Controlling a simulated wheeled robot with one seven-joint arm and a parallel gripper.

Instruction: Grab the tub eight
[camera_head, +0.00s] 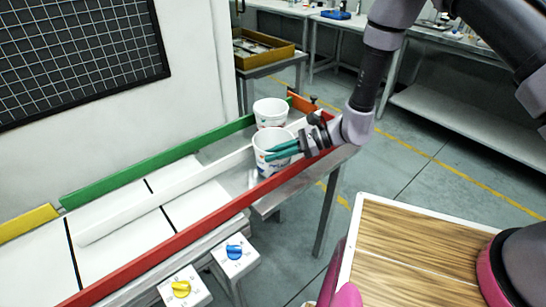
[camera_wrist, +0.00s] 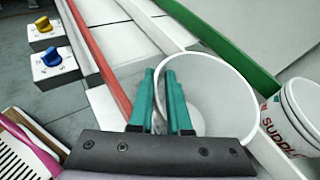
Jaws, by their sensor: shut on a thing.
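Two white tubs with printed labels stand in the right-hand end of the magazine. My gripper (camera_head: 284,149), with teal fingers, is shut on the nearer tub (camera_head: 262,142). In the wrist view the fingers (camera_wrist: 160,76) pinch the wall of this open, empty-looking tub (camera_wrist: 228,95), one finger inside and one outside. It looks upright in the lane. The other tub (camera_head: 270,108) stands just behind it and also shows at the right edge of the wrist view (camera_wrist: 303,112). I cannot read a number eight on either tub.
The magazine has a red front rail (camera_head: 165,242), a white divider (camera_head: 150,205), a green back rail (camera_head: 150,165) and an orange end stop (camera_head: 299,101). Knob boxes, blue (camera_head: 235,254) and yellow (camera_head: 183,289), sit in front. A wood-topped surface (camera_head: 420,245) lies at right.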

